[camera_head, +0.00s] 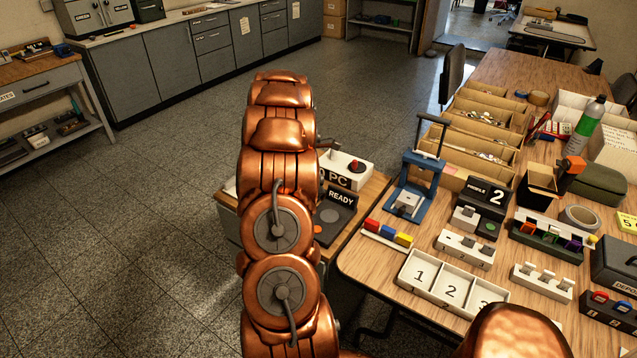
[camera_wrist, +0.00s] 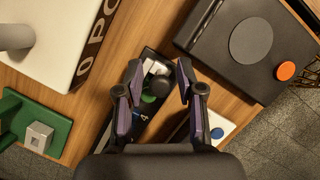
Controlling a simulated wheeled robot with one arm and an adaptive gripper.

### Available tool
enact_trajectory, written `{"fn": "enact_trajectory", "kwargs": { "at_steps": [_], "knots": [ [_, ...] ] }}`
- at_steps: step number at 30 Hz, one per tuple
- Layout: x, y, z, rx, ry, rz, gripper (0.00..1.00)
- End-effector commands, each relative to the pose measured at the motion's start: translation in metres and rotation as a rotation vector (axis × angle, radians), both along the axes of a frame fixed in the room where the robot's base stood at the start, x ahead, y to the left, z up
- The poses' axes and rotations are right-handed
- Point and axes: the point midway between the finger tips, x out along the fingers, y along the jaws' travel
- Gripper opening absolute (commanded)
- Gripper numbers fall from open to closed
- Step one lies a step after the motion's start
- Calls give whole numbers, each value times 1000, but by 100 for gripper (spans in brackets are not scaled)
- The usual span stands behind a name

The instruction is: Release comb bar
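My gripper (camera_wrist: 159,66) shows in the wrist view with its two fingers apart. Between and below the fingers lies a narrow dark bar-like object (camera_wrist: 151,57) with a whitish piece and a round black knob (camera_wrist: 159,86) on it. I cannot tell whether this is the comb bar. No object is clearly clamped between the fingertips. In the head view, my copper arm hides my gripper and the spot below it. Pale slotted bars stand on the big table, one (camera_head: 464,249) near the middle and one (camera_head: 541,283) further right.
In the wrist view, a white box (camera_wrist: 40,50) lies left, a black pad with a grey disc (camera_wrist: 215,66) right, and a green fixture (camera_wrist: 36,141) lower left. The head view shows a numbered tray (camera_head: 449,286), a blue press (camera_head: 415,185) and cardboard bins (camera_head: 480,126). Floor at left is clear.

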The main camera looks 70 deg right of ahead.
Motion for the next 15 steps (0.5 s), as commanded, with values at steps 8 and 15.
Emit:
{"fn": "enact_trajectory", "kwargs": {
  "at_steps": [8,15],
  "knots": [
    [15,4,42,-5,-3,1,38],
    [28,9,83,-5,-3,1,38]
  ]
}}
